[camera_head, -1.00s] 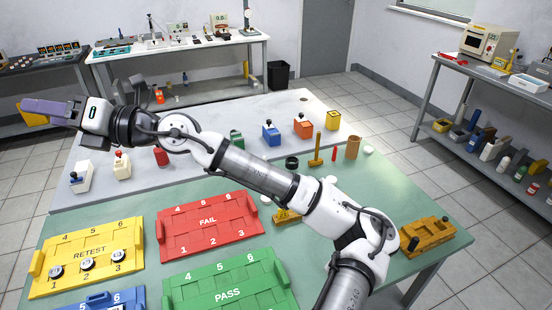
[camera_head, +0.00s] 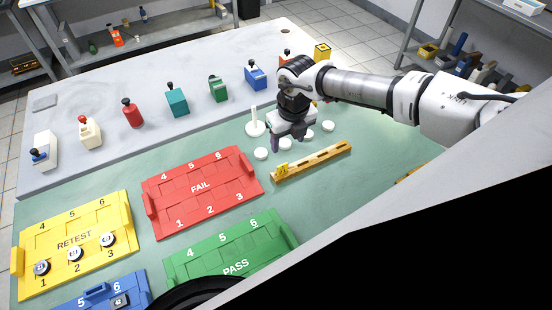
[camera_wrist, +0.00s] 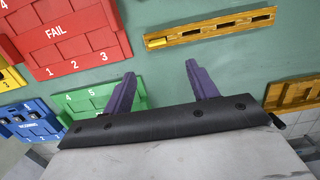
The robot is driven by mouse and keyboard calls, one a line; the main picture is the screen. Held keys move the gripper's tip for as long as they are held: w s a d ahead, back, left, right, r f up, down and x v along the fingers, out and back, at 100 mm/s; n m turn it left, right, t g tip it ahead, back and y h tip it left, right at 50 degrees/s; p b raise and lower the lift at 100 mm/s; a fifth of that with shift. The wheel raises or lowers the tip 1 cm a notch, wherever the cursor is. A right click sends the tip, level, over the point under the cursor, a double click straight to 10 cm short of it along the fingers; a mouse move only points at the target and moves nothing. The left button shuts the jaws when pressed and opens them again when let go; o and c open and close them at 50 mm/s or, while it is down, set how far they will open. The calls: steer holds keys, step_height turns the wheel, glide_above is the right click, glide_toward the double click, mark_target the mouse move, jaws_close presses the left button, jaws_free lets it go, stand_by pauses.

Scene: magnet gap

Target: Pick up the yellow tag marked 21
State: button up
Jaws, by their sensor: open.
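A small yellow tag (camera_head: 282,169) stands at the left end of a long wooden slotted rack (camera_head: 320,159) on the green mat. Its marking is too small to read. It also shows in the wrist view (camera_wrist: 157,42), at the left end of the rack (camera_wrist: 225,24). My gripper (camera_head: 293,144) points down above the mat, behind the rack in the head view. In the wrist view its purple fingers (camera_wrist: 160,70) are spread, with nothing between them. The tag lies apart from the fingertips, beyond them in that view.
A red FAIL tray (camera_head: 200,186), a green PASS tray (camera_head: 225,255), a yellow RETEST tray (camera_head: 75,236) and a blue tray (camera_head: 100,297) lie to the left. White discs (camera_head: 261,153) and a white upright post (camera_head: 254,122) are near my gripper. Several coloured blocks with knobs line the back.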

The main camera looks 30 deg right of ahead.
steer(key=f+b, duration=0.1)
steer(key=f, duration=0.1)
steer(key=f+b, duration=0.1)
steer(key=f, duration=0.2)
steer(key=f+b, duration=0.2)
steer(key=shift+w+a+f, duration=0.1)
steer(key=shift+w+f, duration=0.15)
steer(key=shift+w, duration=0.05)
steer(key=f+b, duration=0.1)
steer(key=f, duration=0.2)
steer(key=w+f+b, duration=0.1)
steer(key=f, duration=0.2)
steer(key=shift+w+a, duration=0.1)
steer(key=shift+w, duration=0.05)
steer(key=shift+r, duration=0.15)
steer(key=c, duration=1)
